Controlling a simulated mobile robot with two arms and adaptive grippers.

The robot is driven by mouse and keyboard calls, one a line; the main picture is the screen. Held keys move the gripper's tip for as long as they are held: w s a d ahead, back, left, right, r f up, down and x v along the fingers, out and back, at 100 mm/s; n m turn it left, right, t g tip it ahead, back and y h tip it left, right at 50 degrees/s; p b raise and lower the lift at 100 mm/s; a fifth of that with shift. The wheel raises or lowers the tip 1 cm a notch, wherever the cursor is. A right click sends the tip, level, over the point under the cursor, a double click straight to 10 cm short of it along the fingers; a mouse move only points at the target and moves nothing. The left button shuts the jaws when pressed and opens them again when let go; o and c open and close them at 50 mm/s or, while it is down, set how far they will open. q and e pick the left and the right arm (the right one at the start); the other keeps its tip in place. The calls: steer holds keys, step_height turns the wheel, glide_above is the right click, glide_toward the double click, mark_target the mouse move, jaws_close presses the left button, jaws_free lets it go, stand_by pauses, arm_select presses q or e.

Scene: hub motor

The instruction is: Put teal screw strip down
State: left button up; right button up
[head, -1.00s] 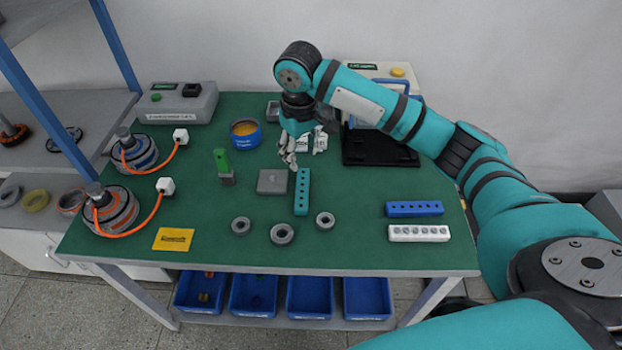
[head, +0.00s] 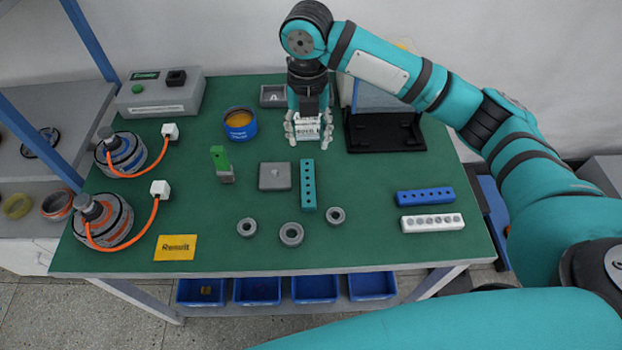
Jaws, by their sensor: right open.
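The teal screw strip (head: 308,186) lies flat on the green table mat, pointing front to back, with a row of dark holes. It lies just right of a square grey block. My right gripper (head: 308,138) is open, pointing down behind the far end of the strip and apart from it. A white labelled box (head: 307,127) shows between or just behind its fingers; I cannot tell whether they touch it. My left gripper is not in view.
The grey block (head: 275,176) is beside the strip, with several grey rings (head: 291,234) in front. A blue strip (head: 425,196) and a white strip (head: 432,223) lie at the right. A black tray (head: 384,132) stands behind. The mat between the teal and blue strips is clear.

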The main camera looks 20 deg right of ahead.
steer(key=p, duration=0.1)
glide_above(308, 182)
step_height(308, 182, down, 10)
steer(key=shift+s+f, duration=0.1)
steer(key=shift+s, duration=0.05)
steer(key=shift+f, duration=0.85)
steer(key=shift+f+p, duration=0.65)
steer(key=shift+f, duration=1.6)
jaws_close()
steer(key=shift+r, duration=0.1)
